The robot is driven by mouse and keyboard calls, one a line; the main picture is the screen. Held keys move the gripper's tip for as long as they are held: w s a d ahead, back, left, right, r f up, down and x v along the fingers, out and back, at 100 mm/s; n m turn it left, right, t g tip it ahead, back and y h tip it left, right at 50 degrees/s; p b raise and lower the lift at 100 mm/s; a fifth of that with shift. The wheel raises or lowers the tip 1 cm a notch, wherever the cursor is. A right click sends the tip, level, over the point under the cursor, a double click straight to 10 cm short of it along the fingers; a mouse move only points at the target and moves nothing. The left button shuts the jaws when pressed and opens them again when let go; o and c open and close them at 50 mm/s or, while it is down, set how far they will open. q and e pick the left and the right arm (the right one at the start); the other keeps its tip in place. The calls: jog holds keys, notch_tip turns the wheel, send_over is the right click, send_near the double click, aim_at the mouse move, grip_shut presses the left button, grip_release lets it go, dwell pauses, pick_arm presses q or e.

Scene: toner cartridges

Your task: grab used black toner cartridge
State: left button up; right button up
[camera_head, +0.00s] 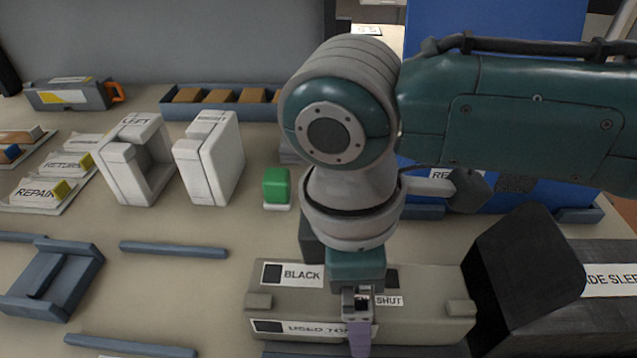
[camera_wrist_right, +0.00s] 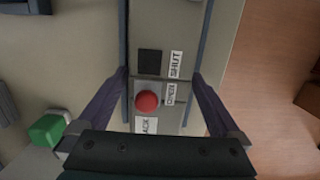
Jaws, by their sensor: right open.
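The used black toner cartridge (camera_head: 425,283) is a long grey-beige block lying crosswise at the front of the table, with labels reading "BLACK", "SHUT" and partly hidden "USED TO…". My right gripper (camera_head: 359,325) points down over its middle and covers part of it. In the right wrist view the cartridge (camera_wrist_right: 172,22) runs between the two spread fingers of the gripper (camera_wrist_right: 159,77). A red knob (camera_wrist_right: 147,101) and a black square sit on its top beside "SHUT" and "OPEN" labels. I cannot tell whether the fingers touch it. My left gripper is out of view.
Blue-grey rails run along the cartridge's sides in the wrist view. A dark box (camera_head: 530,265) stands close to its right. A green block (camera_head: 277,187), white holders (camera_head: 210,160), a blue-grey cradle (camera_head: 50,280) and a blue panel (camera_head: 490,30) stand around. Bare table lies left of the cartridge.

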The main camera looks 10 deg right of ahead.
grip_shut()
dwell(0.8)
